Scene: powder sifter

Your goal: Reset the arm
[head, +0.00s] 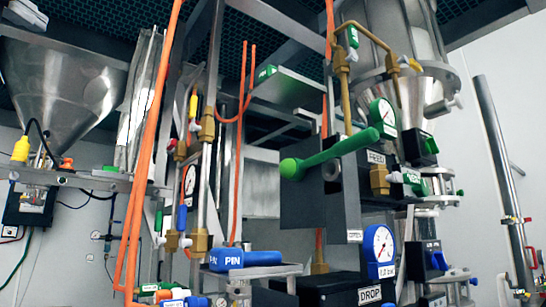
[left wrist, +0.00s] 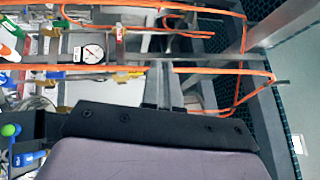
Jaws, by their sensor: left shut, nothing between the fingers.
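My left gripper (left wrist: 163,103) shows at the bottom middle of the left wrist view, as a dark bolted bar with a grey-purple body below it. It is shut and I see nothing held in it. It is apart from the pipes and orange tubes beyond it. I cannot make out either gripper in the head view. My right gripper is in neither view.
A green-handled lever (head: 330,154) sticks out from a dark box in the head view's middle. Orange tubes (head: 150,150), gauges (head: 379,243) and a blue PIN handle (head: 245,259) crowd the rig. A steel hopper (head: 62,85) stands left. Pale wall (left wrist: 297,85) shows at the wrist view's right.

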